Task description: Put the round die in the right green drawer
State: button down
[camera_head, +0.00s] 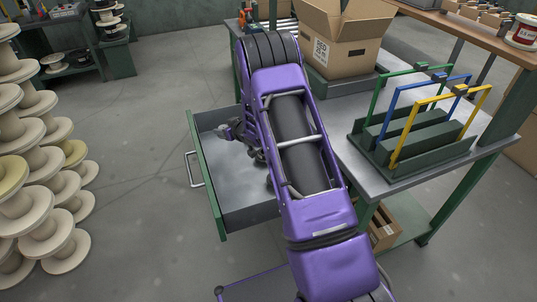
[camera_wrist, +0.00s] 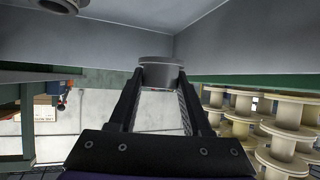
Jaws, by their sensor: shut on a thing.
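The round die (camera_wrist: 160,72), a short grey metal cylinder, is between the fingertips of my gripper (camera_wrist: 158,80) in the wrist view. My gripper is shut on it. A green-fronted drawer (camera_head: 204,180) stands pulled out from the workbench in the head view, with a grey metal inside. My gripper, partly hidden by my purple arm, is over this drawer in the head view. The wrist view shows the drawer's grey inner walls (camera_wrist: 240,40) beyond the die. I cannot tell whether the die touches the drawer.
The workbench (camera_head: 345,160) carries an open cardboard box (camera_head: 335,45) and a green rack (camera_head: 415,135) with green, blue and yellow handles. Stacked pale spools (camera_head: 35,180) stand at the left. Another round grey part (camera_wrist: 58,5) shows at the wrist view's top edge.

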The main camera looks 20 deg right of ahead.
aim_at(228, 154)
notch_tip(228, 154, down, 9)
jog(key=shift+b, duration=0.65)
jog(key=shift+f, duration=0.15)
jog(key=shift+c, duration=1.7)
grip_release()
jog(key=shift+s, duration=0.1)
jog(key=p+v, duration=0.1)
jog(key=v, duration=1.1)
jog(key=shift+p, duration=0.35)
